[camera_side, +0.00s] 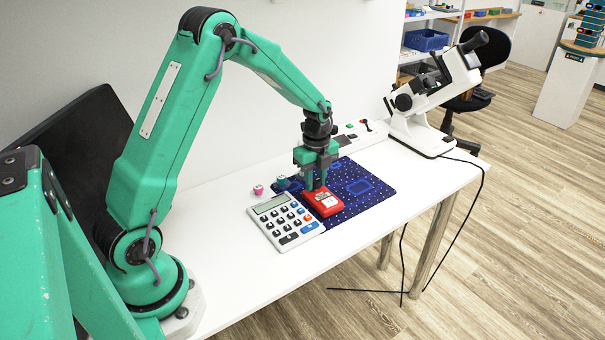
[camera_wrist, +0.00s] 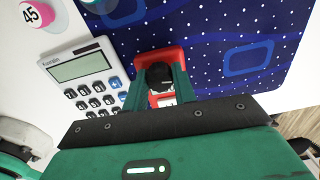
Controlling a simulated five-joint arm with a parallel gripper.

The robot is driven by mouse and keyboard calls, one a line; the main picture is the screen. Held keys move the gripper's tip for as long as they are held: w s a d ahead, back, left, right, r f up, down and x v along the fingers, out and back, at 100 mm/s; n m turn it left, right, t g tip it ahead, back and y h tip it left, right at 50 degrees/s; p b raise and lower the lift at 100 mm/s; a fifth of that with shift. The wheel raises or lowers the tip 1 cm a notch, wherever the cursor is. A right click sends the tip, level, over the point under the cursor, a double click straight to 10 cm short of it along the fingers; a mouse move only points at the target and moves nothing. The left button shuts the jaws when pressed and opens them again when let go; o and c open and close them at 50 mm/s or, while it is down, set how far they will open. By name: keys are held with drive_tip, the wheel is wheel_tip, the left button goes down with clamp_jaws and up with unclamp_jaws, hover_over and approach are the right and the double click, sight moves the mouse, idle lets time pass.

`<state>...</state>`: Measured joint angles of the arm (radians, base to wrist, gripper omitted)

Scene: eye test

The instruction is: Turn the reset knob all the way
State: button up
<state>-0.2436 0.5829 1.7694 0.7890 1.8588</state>
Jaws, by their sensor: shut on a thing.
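The red box (camera_side: 331,210) lies on the table partly on the dark blue mat, with a white label on its top. It also shows in the wrist view (camera_wrist: 147,58). A dark round knob (camera_wrist: 158,74) stands on the box in the wrist view; I take it for the reset knob. My gripper (camera_side: 318,186) points down over the box, and its green fingers (camera_wrist: 157,82) stand on either side of the knob, shut on it. No mark showing the knob's angle can be made out.
A calculator (camera_side: 279,218) lies left of the box. The blue mat (camera_side: 375,190) reaches right of it. A pink piece (camera_side: 258,190) and a teal piece (camera_side: 282,183) stand behind the calculator. A switch panel (camera_side: 352,134) and a white optical instrument (camera_side: 436,85) stand further back.

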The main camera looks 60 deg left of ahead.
sight(315, 180)
drive_tip(key=shift+m, duration=2.1)
drive_tip(key=o, duration=0.8)
drive_tip(key=shift+o, duration=0.2)
drive_tip(key=shift+r, duration=3)
